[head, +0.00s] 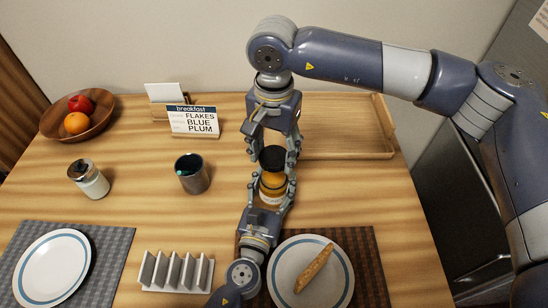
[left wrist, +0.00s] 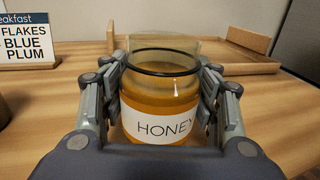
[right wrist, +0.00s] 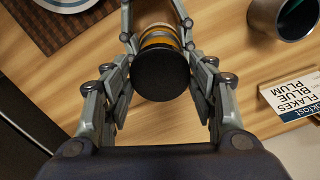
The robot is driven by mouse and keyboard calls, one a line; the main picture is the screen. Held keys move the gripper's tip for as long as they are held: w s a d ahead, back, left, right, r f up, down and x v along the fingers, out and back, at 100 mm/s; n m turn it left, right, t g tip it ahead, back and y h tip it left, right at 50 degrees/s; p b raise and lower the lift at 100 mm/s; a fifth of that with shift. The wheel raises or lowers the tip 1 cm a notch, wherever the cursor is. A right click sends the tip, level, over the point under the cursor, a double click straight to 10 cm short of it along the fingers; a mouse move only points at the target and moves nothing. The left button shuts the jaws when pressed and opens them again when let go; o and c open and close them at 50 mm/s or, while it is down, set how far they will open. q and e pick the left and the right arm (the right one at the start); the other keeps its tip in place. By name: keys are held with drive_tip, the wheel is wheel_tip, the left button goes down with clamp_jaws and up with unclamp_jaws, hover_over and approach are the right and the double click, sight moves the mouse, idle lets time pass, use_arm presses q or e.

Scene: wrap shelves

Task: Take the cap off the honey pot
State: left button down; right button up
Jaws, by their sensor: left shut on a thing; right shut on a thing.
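The honey pot (head: 272,188) is an amber jar with a white label, upright over the table's middle. My left gripper (head: 271,192) is shut around its sides; the left wrist view shows the HONEY label (left wrist: 162,127) between the fingers. There the pot's glass mouth shows uncovered, with a dark ring below the rim. The black cap (head: 272,158) is between the fingers of my right gripper (head: 275,150), which is shut on it from the far side. The cap (right wrist: 160,76) appears just above the pot, apart from it. The right wrist view shows the pot partly hidden behind the cap.
A dark cup (head: 192,175) and a lidded jar (head: 89,179) stand to the left. A breakfast sign (head: 193,122) and fruit bowl (head: 62,125) are behind. A toast rack (head: 176,272) and a plate with bread (head: 285,287) lie in front. A wooden tray (head: 345,155) is at the back right.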

use_arm(q)
drive_tip(key=shift+c, duration=2.4)
unclamp_jaws()
